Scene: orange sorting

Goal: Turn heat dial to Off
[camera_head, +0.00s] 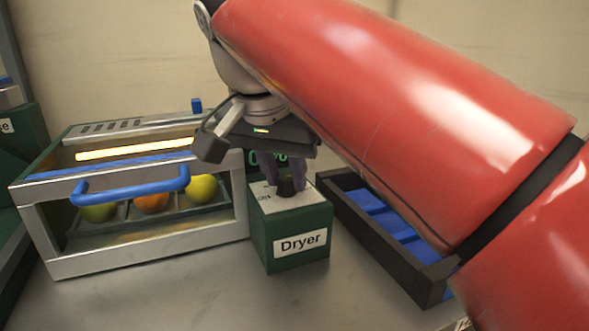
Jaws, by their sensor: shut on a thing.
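The heat dial (285,187) is a small dark knob on the white top plate of the green box labelled "Dryer" (290,251). My gripper (286,178) points down over the box, and its two purple-grey fingers are shut on the dial from both sides. The fingers and the gripper body hide most of the dial and part of the plate's lettering, so I cannot tell its setting. A green lit display behind the box is partly covered by my gripper.
Left of the box stands a metal dryer cabinet (150,252) with a blue handle (130,190), a glowing bar and several fruits inside. A dark tray (375,245) with blue compartments lies to the right, partly behind my red arm. The front counter (200,298) is clear.

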